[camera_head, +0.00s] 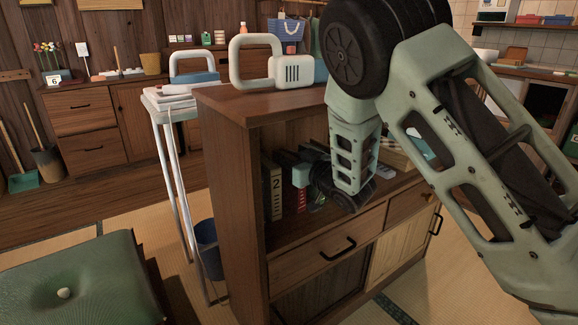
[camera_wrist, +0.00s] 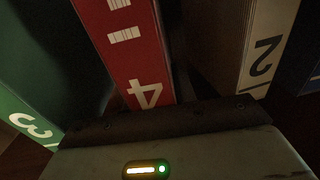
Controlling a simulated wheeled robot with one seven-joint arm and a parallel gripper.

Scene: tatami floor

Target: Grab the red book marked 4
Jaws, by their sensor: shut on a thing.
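The red book marked 4 (camera_wrist: 135,50) stands in the middle of the wrist view, its spine facing me and its lower end at my gripper. In the head view a strip of it (camera_head: 302,198) shows inside the cabinet's open shelf. My gripper (camera_head: 292,162) reaches into that shelf and is shut on the red book. The fingertips are dark and hard to make out in both views. A green book marked 3 (camera_wrist: 38,95) is on the left in the wrist view, and a pale book marked 2 (camera_wrist: 262,45) is on the right, each apart from the red one.
The wooden cabinet (camera_head: 225,190) walls the shelf at the left, with its top board above my gripper. A white appliance (camera_head: 290,73) stands on top. The pale book also shows left of my gripper (camera_head: 276,190). A green cushion (camera_head: 75,280) lies at front left.

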